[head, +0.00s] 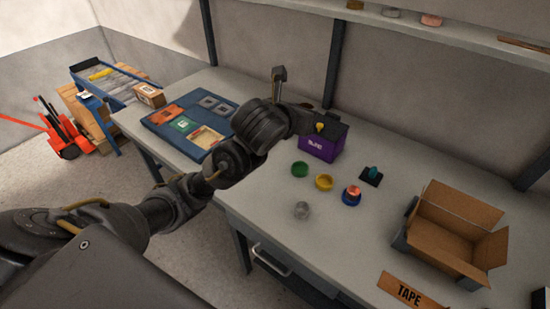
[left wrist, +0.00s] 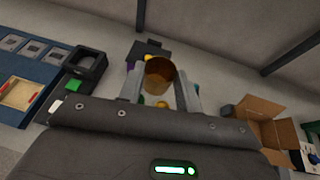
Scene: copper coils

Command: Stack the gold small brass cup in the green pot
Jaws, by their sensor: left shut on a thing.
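The gold small brass cup (left wrist: 160,74) is between the fingers of my left gripper (left wrist: 161,80) in the left wrist view, its open rim showing. My left gripper is shut on it, held up over the table. In the head view my arm reaches in from the left, and its wrist hides the fingertips and the cup. The green pot (head: 300,169) stands on the table in the head view, just below and right of my left wrist. Its top is open. In the left wrist view the pot is mostly hidden behind my gripper. My right gripper is not in view.
A yellow pot (head: 323,182), a blue pot (head: 351,200) with a copper coil and a grey pot (head: 302,210) stand near the green one. A purple box (head: 319,149) stands behind. An open carton (head: 455,229) is at the right; a blue mat (head: 160,117) lies left.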

